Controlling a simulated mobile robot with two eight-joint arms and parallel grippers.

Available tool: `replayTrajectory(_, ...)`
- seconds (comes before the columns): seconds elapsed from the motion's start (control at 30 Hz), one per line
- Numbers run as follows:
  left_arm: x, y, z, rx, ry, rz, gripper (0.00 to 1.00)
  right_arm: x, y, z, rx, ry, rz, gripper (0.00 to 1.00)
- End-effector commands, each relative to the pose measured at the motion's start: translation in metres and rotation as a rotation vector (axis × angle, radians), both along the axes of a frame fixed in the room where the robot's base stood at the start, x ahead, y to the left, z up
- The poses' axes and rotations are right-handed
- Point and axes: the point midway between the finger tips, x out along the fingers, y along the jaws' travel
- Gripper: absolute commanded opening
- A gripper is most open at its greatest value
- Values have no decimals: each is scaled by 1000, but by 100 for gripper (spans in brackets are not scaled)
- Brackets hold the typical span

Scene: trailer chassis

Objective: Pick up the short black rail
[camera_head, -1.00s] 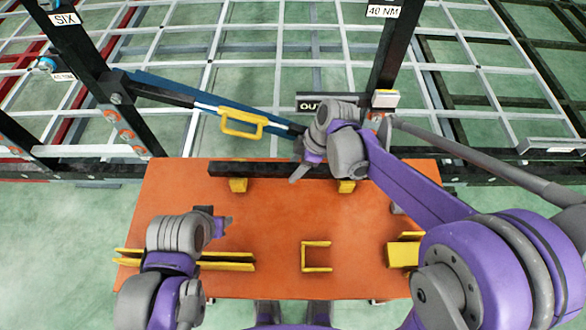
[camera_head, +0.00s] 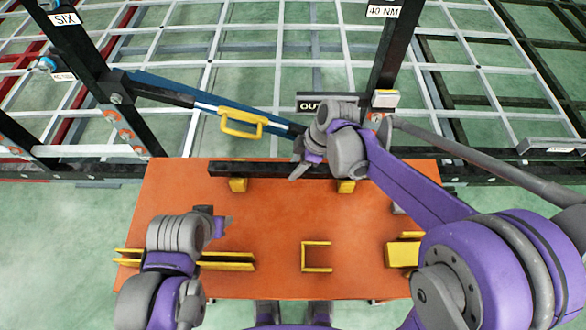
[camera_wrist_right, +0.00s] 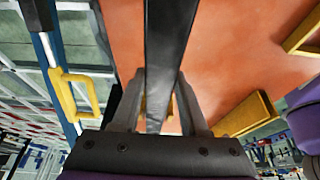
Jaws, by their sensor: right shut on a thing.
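The short black rail (camera_head: 250,170) lies crosswise along the back of the orange table, on or just over two yellow supports (camera_head: 238,185). I cannot tell whether it touches them. My right gripper (camera_head: 299,172) is shut on the rail, right of its middle, and the hand hides part of it. In the right wrist view the rail (camera_wrist_right: 168,45) runs between the two fingers (camera_wrist_right: 158,105). My left gripper (camera_head: 221,222) hangs over the left part of the table, away from the rail. Its finger opening is not clear.
The orange table (camera_head: 280,225) also bears a long yellow holder (camera_head: 228,262), a yellow U-shaped bracket (camera_head: 304,257) and a yellow block (camera_head: 402,254). Behind it stands the chassis frame with black posts (camera_head: 392,60) and a blue bar with a yellow handle (camera_head: 242,124).

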Motion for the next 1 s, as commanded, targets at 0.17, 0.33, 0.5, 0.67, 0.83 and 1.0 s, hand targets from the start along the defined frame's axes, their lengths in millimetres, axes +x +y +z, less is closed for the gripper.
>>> replayTrajectory(0.17, 0, 0, 0, 0, 0, 0, 50, 0, 0, 0, 0, 0, 0, 0)
replayTrajectory(0.33, 0, 0, 0, 0, 0, 0, 50, 0, 0, 0, 0, 0, 0, 0)
replayTrajectory(0.5, 0, 0, 0, 0, 0, 0, 50, 0, 0, 1, 1, 0, -1, 0)
replayTrajectory(0.67, 0, 0, 0, 0, 0, 0, 50, 0, 0, 1, 1, 0, 0, 0)
replayTrajectory(0.83, 1, 0, 2, 0, -1, 0, 50, 0, 0, 14, 1, 0, 0, 0)
replayTrajectory(1.0, 1, 0, 5, 0, -3, 0, 50, 0, 0, 45, 1, -1, 0, 0)
